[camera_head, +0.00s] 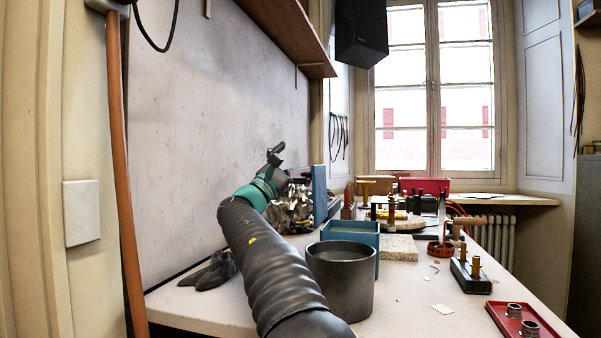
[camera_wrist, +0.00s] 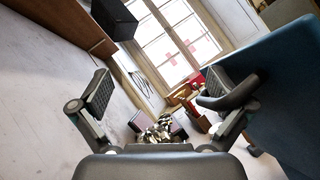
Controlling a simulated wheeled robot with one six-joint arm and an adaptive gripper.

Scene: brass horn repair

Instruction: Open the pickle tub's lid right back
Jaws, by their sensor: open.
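The pickle tub (camera_head: 366,240) is a blue open box on the bench, behind a dark round pot, with a greyish surface inside. Its blue lid (camera_head: 320,194) stands about upright at the tub's left side. In the wrist view the lid (camera_wrist: 288,95) fills the right side as a large blue panel. A dark rounded bar, apparently its handle (camera_wrist: 238,95), overlaps my right finger. My gripper (camera_head: 275,153) is left of the lid and above the bench. In the wrist view my gripper (camera_wrist: 160,90) is open with nothing between the fingers; contact with the lid is unclear.
The dark pot (camera_head: 340,285) stands in front of the tub. A crumpled shiny heap (camera_head: 290,212) lies below my gripper. A shelf (camera_head: 290,35) overhangs the wall, and a black speaker (camera_head: 361,30) hangs by the window. A red tray (camera_head: 520,322) is at the front right.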

